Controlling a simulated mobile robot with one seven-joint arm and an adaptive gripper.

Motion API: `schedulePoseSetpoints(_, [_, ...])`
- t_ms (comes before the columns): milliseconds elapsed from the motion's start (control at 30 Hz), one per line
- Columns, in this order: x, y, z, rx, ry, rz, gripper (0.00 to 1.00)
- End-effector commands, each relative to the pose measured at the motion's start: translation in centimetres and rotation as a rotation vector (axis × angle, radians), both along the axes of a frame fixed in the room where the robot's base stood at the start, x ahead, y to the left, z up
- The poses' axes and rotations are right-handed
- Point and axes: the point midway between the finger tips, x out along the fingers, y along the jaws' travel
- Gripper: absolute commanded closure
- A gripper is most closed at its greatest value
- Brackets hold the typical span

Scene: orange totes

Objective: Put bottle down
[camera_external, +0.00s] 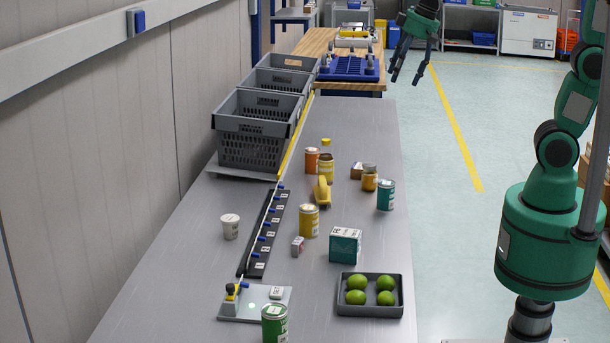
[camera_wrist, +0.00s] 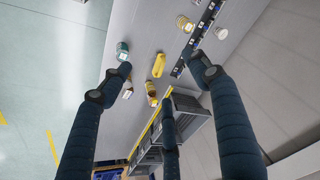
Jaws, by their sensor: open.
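My gripper (camera_external: 407,78) is raised in the air past the right edge of the table, with its fingers spread and pointing down. In the wrist view my gripper (camera_wrist: 160,78) shows its fingers spread wide with nothing held between them. I cannot be sure which object is the bottle. A small yellow cap (camera_external: 326,142) shows behind a yellow can (camera_external: 326,164), its body mostly hidden. A long yellow item (camera_external: 322,190) rests on the table, also in the wrist view (camera_wrist: 158,65); whether it is a bottle or fruit is unclear.
The grey table (camera_external: 185,290) holds a teal can (camera_external: 386,195), a teal box (camera_external: 345,245), a tray of limes (camera_external: 370,311), a white cup (camera_external: 230,226) and a green can (camera_external: 274,323). Grey crates (camera_external: 252,150) line the left back.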

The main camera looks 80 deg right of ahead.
Motion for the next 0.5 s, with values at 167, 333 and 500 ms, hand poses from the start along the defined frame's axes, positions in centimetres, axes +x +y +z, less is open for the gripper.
schedulePoseSetpoints(167, [-4.4, 2.8, 0.3, -0.026, -0.037, 0.098, 0.39])
schedulePoseSetpoints(333, [-8.5, 5.0, -0.1, -0.051, -0.069, 0.189, 0.39])
schedulePoseSetpoints(500, [-12.4, 6.7, -1.0, -0.076, -0.101, 0.280, 0.39])
